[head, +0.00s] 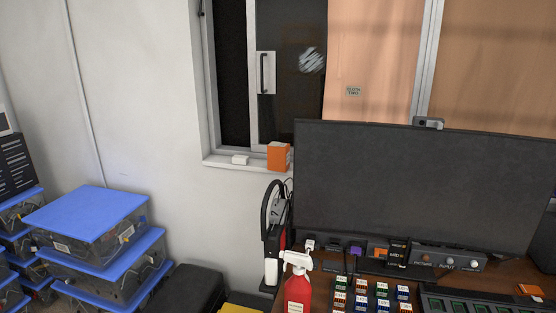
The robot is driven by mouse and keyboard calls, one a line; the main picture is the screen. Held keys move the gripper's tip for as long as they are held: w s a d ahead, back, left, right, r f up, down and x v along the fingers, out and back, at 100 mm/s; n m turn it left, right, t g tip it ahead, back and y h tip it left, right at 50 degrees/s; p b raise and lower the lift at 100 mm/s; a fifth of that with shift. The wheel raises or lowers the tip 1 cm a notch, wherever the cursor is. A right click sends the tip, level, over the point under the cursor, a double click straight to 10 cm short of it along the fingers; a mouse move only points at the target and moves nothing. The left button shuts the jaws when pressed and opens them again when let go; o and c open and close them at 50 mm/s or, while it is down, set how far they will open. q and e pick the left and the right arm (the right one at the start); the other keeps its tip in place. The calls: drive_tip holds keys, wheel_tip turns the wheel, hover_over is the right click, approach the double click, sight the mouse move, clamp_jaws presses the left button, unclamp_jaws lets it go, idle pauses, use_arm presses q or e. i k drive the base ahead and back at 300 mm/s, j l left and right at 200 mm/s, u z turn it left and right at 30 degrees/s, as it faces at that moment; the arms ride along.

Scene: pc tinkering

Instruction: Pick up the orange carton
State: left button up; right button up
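The orange carton (278,156) stands upright on the white window sill, at its right end in the head view. Its right side is close to the left edge of the large black monitor, and I cannot tell whether they touch. Neither my left nor my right gripper shows in the head view.
A small white object (240,160) sits on the sill (222,160) left of the carton. The monitor (420,185) stands on a brown desk (325,284). A red spray bottle (298,290) stands at the desk's front. Blue-lidded bins (88,222) are stacked left.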

sight(278, 153)
drive_tip(key=z, duration=0.35)
drive_tip(key=i+j+z, duration=0.1)
drive_tip(key=j+z, duration=1.6)
drive_tip(key=k+l, duration=0.05)
